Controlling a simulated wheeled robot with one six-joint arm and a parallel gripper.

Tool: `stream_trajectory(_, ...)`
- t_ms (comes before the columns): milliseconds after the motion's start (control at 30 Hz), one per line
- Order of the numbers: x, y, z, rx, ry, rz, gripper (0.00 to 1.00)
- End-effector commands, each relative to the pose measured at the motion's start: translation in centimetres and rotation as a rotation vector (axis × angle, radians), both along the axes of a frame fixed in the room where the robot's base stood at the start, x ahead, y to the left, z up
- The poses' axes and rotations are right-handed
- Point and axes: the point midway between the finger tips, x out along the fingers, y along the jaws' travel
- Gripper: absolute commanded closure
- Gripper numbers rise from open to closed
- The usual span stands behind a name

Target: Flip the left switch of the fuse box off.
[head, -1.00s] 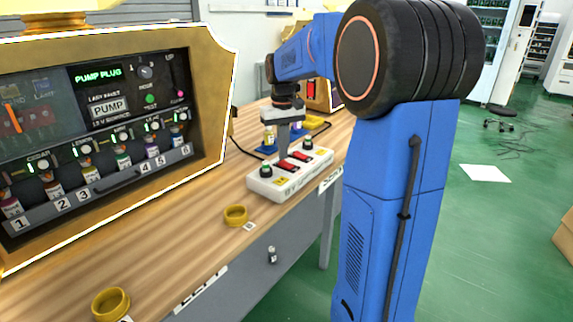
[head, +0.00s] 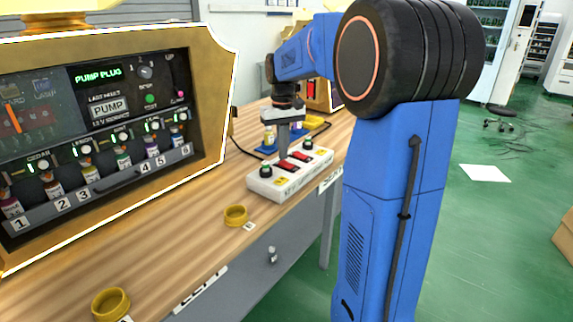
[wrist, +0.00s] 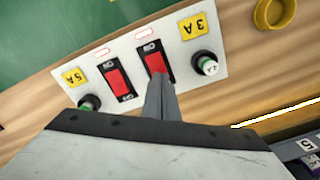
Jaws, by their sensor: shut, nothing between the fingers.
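The fuse box (head: 268,186) is a white box on the wooden table in the head view. It has two red rocker switches, two yellow labels and a round fuse holder at each end. The left switch (head: 286,167) is on the 3 A side and appears at the right in the wrist view (wrist: 155,61). The other switch (wrist: 118,81) is on the 5 A side. My gripper (wrist: 160,82) is shut and empty, pointing down at the left switch. Its fingers hide part of that switch. I cannot tell whether they touch it, or which way it is set.
A gold-framed pump panel (head: 225,90) stands to the left. Yellow rings (head: 236,215) (head: 111,304) lie near the table's front edge. Blue trays with small bottles (head: 269,135) stand behind the fuse box. Bare wood (head: 185,235) lies left of the box.

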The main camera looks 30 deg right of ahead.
Motion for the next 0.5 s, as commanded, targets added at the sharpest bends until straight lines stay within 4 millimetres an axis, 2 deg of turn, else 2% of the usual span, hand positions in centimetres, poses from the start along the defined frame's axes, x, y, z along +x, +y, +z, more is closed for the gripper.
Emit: stream_trajectory(500, 0.02, 0.00, -0.55, 0.000, 0.000, 0.000, 1.00)
